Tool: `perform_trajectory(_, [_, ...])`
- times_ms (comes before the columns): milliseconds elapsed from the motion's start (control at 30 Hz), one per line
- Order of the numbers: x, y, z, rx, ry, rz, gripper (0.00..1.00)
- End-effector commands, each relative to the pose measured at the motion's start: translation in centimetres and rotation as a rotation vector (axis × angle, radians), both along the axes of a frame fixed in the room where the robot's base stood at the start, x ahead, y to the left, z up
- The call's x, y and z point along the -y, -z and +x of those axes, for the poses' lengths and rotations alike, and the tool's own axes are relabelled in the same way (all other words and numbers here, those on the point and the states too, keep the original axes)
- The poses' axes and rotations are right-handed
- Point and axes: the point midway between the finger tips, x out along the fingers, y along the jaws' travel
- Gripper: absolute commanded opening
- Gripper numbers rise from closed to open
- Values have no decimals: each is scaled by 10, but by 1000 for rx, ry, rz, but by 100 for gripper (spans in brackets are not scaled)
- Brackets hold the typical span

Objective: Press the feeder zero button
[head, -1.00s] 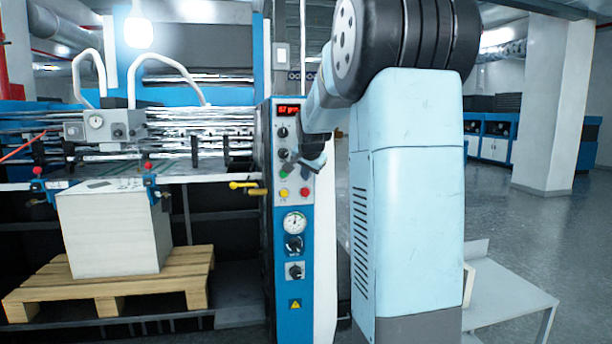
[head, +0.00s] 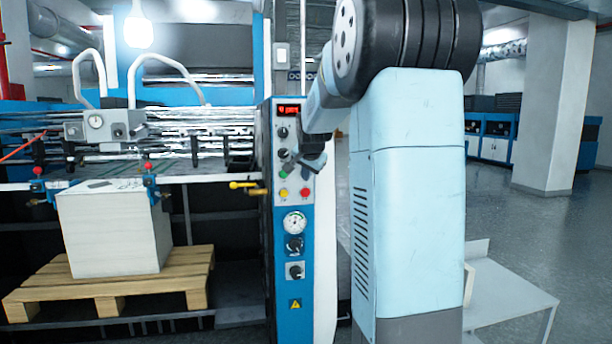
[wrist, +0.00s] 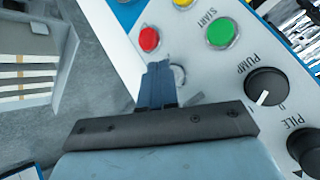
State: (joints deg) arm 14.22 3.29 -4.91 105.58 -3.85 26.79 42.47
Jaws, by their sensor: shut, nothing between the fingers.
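The control panel (head: 309,230) stands left of my arm in the head view. My gripper (head: 293,160) is at its upper part, with the fingers shut and empty. In the wrist view the closed fingertips (wrist: 160,70) lie over the panel beside a pale round button (wrist: 179,76), which they partly cover. Its label is not readable, so I cannot confirm that it is the feeder zero button. I cannot tell whether the tips touch it. The red display (head: 289,110) sits at the panel's top; its digits are small.
Near the fingertips are a red button (wrist: 149,39), a green START button (wrist: 222,33) and the PUMP knob (wrist: 267,87). The PILE knob (wrist: 305,148) is at lower right. A yellow lever (head: 243,185) sticks out left of the panel. A pallet (head: 110,290) carries a paper stack.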

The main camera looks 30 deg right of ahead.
Motion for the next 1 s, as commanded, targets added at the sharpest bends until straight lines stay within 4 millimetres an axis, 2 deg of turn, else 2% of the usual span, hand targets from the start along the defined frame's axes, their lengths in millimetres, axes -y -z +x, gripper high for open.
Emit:
perform_trajectory(200, [-3,0,-9,1,0,0,0])
perform_trajectory(567, [-3,0,-11,0,0,0,0])
perform_trajectory(1000, [-13,0,-44,0,0,0,0])
